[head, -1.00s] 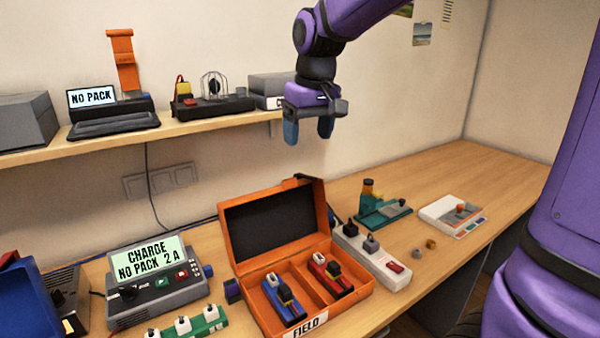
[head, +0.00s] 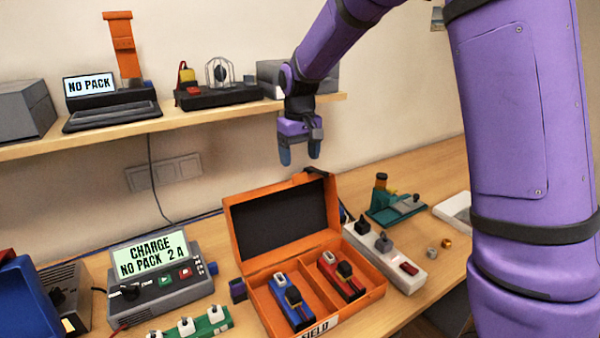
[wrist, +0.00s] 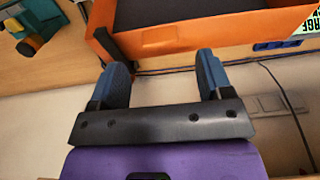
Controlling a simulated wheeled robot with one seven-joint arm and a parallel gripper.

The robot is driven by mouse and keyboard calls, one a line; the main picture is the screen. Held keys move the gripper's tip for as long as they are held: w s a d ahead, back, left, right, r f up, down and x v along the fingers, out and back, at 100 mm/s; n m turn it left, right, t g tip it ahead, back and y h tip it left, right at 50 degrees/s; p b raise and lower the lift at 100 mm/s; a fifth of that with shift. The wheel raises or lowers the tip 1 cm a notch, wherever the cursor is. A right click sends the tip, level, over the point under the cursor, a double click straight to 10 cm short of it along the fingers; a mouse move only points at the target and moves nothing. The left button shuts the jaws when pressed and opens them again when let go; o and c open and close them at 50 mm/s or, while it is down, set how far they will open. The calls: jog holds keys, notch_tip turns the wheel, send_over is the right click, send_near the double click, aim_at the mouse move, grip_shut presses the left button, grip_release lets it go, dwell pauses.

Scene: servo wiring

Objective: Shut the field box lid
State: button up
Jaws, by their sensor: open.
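The orange field box (head: 369,297) stands on the bench with its lid (head: 229,221) raised at the back and its dark inner face showing. Two packs lie inside in separate compartments, a blue one (head: 291,302) on the left and a red one (head: 341,276) on the right. My gripper (head: 299,158) is open and empty, pointing down above and behind the raised lid, apart from it. In the wrist view my two blue fingers (wrist: 162,78) are spread, and the lid's orange edge (wrist: 160,42) lies beyond them.
A charger (head: 160,278) reading "NO PACK 2 A" stands left of the box. A power strip (head: 385,257) is close on the right, with a teal device (head: 396,207) behind it. The wall shelf (head: 180,116) with equipment is behind my gripper.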

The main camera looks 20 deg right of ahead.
jog(key=shift+f, duration=2.6)
jog(key=shift+c, duration=0.4)
